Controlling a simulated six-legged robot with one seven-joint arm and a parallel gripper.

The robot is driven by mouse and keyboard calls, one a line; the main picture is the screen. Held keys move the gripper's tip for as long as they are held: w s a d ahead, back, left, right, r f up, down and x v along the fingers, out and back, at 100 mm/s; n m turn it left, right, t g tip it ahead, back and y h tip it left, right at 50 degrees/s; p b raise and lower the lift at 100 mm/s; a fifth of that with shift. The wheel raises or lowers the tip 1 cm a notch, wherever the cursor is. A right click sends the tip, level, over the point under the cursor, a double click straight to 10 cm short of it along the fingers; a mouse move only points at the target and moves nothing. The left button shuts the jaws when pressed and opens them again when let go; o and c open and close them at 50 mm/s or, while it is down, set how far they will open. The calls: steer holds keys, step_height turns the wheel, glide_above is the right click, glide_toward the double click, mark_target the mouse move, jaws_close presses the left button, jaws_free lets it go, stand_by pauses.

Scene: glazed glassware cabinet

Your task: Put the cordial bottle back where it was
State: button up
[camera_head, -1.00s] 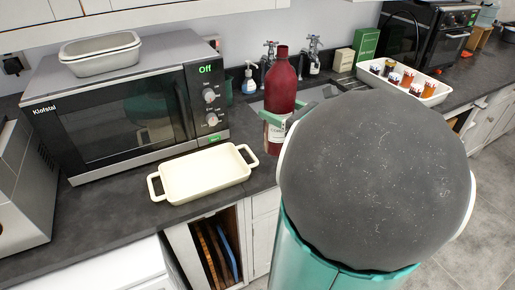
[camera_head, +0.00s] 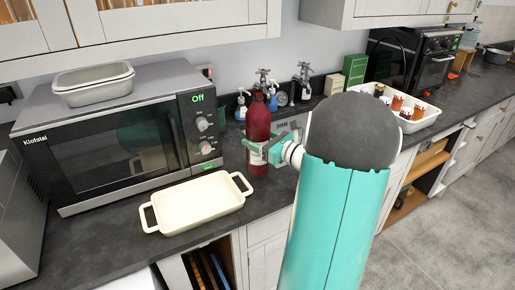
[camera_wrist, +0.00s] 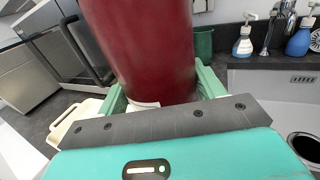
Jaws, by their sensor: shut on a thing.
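The cordial bottle (camera_head: 258,126) is dark red with a pale label low on its side. It is upright in the head view, in front of the sink area and to the right of the microwave. My gripper (camera_head: 262,150) is shut around its lower part at the label. In the wrist view the bottle (camera_wrist: 145,50) fills the middle, between the green fingers of my gripper (camera_wrist: 160,92). The bottle's base is hard to make out, so I cannot tell whether it touches the counter.
A cream baking dish (camera_head: 198,205) lies on the dark counter left of the bottle. The microwave (camera_head: 120,140) carries pale dishes (camera_head: 93,78). A white tray (camera_head: 425,118) of jars, a green box (camera_head: 355,69) and soap bottles (camera_wrist: 243,42) stand to the right and behind.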

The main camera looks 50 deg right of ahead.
steer(key=shift+w+d+f, duration=0.25)
steer(key=shift+w+f, duration=0.3)
steer(key=shift+f, duration=1.6)
steer(key=o, duration=1.7)
steer(key=shift+f, duration=0.15)
steer(key=shift+s, duration=0.25)
steer(key=s+d, duration=0.1)
steer(key=s, duration=1)
steer(key=shift+s, duration=0.25)
